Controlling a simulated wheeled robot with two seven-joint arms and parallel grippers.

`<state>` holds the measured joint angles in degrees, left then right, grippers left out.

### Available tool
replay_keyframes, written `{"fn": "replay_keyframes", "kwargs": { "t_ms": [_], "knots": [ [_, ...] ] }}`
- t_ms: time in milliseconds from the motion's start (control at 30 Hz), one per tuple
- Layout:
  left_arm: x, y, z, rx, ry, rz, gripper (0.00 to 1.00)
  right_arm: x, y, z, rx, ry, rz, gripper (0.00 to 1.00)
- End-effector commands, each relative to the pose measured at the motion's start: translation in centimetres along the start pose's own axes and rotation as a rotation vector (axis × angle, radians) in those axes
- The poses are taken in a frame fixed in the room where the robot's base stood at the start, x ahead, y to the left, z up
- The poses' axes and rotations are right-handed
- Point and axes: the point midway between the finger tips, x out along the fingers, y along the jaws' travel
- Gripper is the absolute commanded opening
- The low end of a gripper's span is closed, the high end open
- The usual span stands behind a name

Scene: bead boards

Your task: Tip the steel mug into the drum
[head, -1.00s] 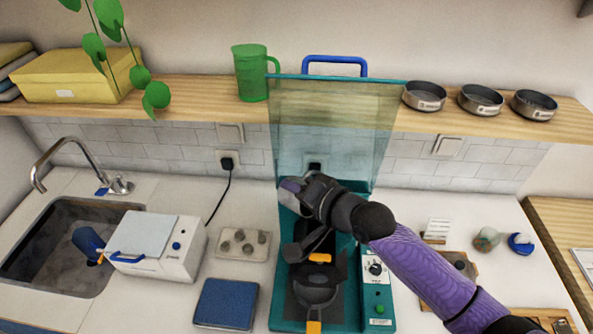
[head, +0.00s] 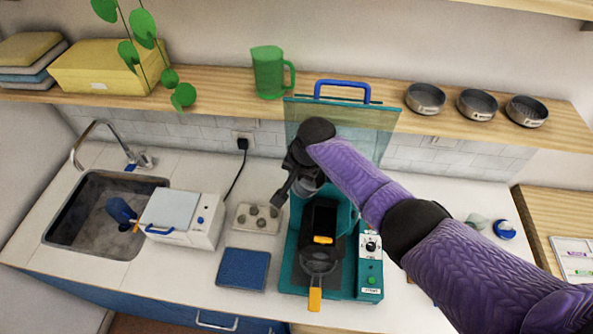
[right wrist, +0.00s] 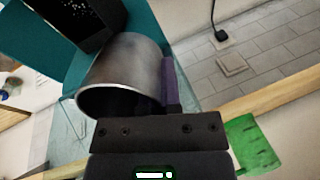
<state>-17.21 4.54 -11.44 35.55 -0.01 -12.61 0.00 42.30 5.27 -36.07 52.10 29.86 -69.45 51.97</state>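The steel mug (right wrist: 125,75) is large in the right wrist view, its dark open mouth towards the lower left of that picture. My right gripper (right wrist: 170,85) is against its side; one finger shows and the other is hidden, but it appears shut on the mug. In the head view the mug (head: 308,186) shows partly below the right gripper (head: 285,188), above the back of the teal machine (head: 285,262). The black drum (head: 321,220), with an orange piece at its front, sits in this machine just below the mug. My left gripper is out of view.
A clear shield (head: 370,125) with a blue handle rises behind the machine. A green pitcher (head: 268,72) and several steel pans stand on the shelf. Left are a blue pad (head: 243,269), a bead tray (head: 245,228), a white box (head: 180,232) and the sink (head: 90,235).

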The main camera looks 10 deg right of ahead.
Motion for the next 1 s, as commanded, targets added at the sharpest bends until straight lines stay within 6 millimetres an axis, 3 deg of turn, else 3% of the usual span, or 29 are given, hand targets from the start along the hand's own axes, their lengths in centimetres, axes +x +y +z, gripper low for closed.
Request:
{"fn": "replay_keyframes", "kwargs": {
  "t_ms": [467,700,1000],
  "knots": [
    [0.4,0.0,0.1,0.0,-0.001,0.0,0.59,-1.0,-0.4,-0.2,-0.001,-0.046,0.099,0.0],
    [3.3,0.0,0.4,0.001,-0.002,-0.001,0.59,-2.7,-0.8,-0.5,-0.003,-0.136,0.288,0.0],
    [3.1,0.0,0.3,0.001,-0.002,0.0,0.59,-3.4,-1.0,-0.6,-0.004,-0.14,0.298,0.0]
  ]
}}
